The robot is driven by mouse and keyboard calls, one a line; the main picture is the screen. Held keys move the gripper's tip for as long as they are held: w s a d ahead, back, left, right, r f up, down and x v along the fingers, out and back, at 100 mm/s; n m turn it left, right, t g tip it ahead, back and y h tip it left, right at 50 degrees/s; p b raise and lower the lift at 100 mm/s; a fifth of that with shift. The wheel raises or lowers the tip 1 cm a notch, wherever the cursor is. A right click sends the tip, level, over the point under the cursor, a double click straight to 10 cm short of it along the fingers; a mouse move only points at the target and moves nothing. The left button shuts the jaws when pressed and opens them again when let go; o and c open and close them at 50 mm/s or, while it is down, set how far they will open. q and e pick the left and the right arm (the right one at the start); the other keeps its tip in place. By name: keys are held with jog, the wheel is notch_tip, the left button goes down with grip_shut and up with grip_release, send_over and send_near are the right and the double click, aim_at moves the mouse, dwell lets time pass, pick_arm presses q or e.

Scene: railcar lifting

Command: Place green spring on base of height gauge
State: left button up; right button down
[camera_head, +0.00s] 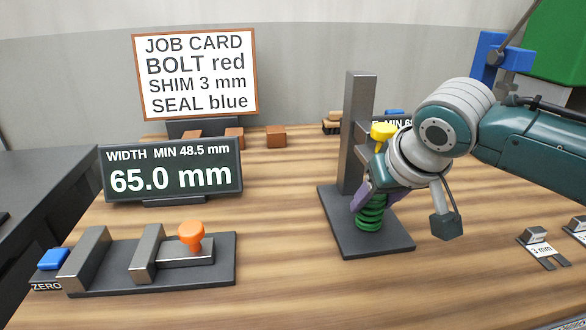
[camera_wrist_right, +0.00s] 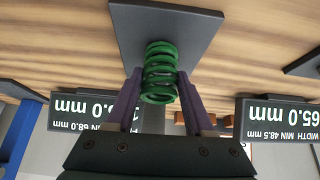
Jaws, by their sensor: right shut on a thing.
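The green spring (camera_head: 370,213) is upright at the dark base (camera_head: 344,239) of the height gauge, whose grey column (camera_head: 357,130) rises behind it. My right gripper (camera_head: 374,197) comes from above and right, with its purple fingers shut on the spring's sides. In the right wrist view the spring (camera_wrist_right: 160,72) sits between the two fingertips (camera_wrist_right: 159,84), over the base plate (camera_wrist_right: 165,25). I cannot tell for certain whether the spring's bottom touches the plate. A yellow knob (camera_head: 383,131) shows above the wrist. My left gripper is not in view.
The width gauge (camera_head: 225,270) with an orange knob (camera_head: 190,235) is at the front left, beside a blue ZERO button (camera_head: 53,259). A display reading 65.0 mm (camera_head: 171,171) stands behind it. A 3 mm shim (camera_head: 537,240) lies at right. The table between the gauges is clear.

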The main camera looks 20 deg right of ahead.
jog(key=shift+c, duration=1.4)
grip_release()
jog(key=shift+f, duration=0.1)
jog(key=shift+s+r, duration=0.15)
jog(key=shift+r, duration=0.25)
jog(key=p+v, duration=0.3)
jog(key=v, duration=0.8)
jog(key=s+a+f+n+g, duration=0.1)
jog(key=s+a+f, duration=0.1)
jog(key=s, duration=0.4)
jog(key=s+a+f+n+g+y, duration=0.1)
jog(key=s+a+f+n, duration=0.1)
jog(key=s, duration=0.5)
jog(key=s+a+f+n, duration=0.1)
jog(key=s+a+f, duration=0.1)
jog(key=s+a, duration=0.2)
jog(key=s, duration=0.3)
jog(key=shift+s+a+f+g+y, duration=0.2)
jog(key=shift+a+f+g+y, duration=0.1)
jog(key=shift+g, duration=0.1)
